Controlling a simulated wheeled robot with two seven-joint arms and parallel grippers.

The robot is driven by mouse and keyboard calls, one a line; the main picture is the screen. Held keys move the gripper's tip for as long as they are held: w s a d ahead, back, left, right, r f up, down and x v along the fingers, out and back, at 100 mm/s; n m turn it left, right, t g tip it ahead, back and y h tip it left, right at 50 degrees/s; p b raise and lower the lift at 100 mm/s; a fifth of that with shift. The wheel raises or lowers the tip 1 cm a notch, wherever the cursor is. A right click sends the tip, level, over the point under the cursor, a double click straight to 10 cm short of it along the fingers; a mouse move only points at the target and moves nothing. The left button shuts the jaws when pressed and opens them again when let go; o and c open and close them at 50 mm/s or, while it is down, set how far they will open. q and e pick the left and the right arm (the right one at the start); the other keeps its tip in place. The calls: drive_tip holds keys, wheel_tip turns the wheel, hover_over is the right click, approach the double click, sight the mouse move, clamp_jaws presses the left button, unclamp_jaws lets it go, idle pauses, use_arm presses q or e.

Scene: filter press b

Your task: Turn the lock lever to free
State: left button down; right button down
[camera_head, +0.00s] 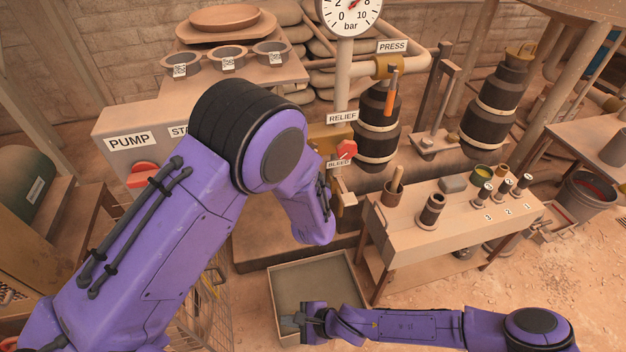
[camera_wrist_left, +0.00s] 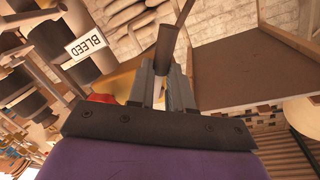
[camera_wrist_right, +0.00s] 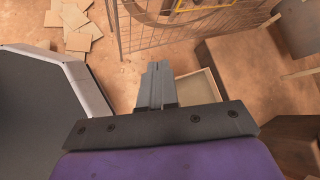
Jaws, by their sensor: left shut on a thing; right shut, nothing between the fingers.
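My left gripper (camera_wrist_left: 165,85) is shut on a dark, round rod-like handle (camera_wrist_left: 166,45) in the left wrist view. A thin bar rises from near the handle's far end. No label on the handle shows, so I cannot confirm it is the lock lever. In the head view my left arm hides the handle and most of this gripper, left of the BLEED label (camera_head: 338,164) and below the red knob (camera_head: 346,149). The label also shows in the left wrist view (camera_wrist_left: 86,45). My right gripper (camera_head: 289,323) is shut and empty, over the left rim of a low tray.
The low tray (camera_head: 275,290) stands on the floor. A bench (camera_head: 405,240) with a mortar and several numbered items stands right of it. The PUMP box (camera_head: 115,158) is at left. An orange-handled lever (camera_head: 389,95) hangs below PRESS. Open floor lies at lower right.

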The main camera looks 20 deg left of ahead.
drive_tip(key=w+d+r+t+y, duration=0.2)
drive_tip(key=w+r+t+y, duration=0.25)
drive_tip(key=w+r, duration=0.65)
drive_tip(key=w+d+r+t+y, duration=0.2)
drive_tip(key=w+r+t+y, duration=0.35)
drive_tip(key=w, duration=0.95)
drive_tip(key=w+a+r+h, duration=0.1)
drive_tip(key=w+a+r, duration=0.2)
drive_tip(key=a+r, duration=0.2)
drive_tip(key=a, duration=0.3)
drive_tip(key=shift+w+r, duration=0.15)
drive_tip(key=shift+w, duration=0.15)
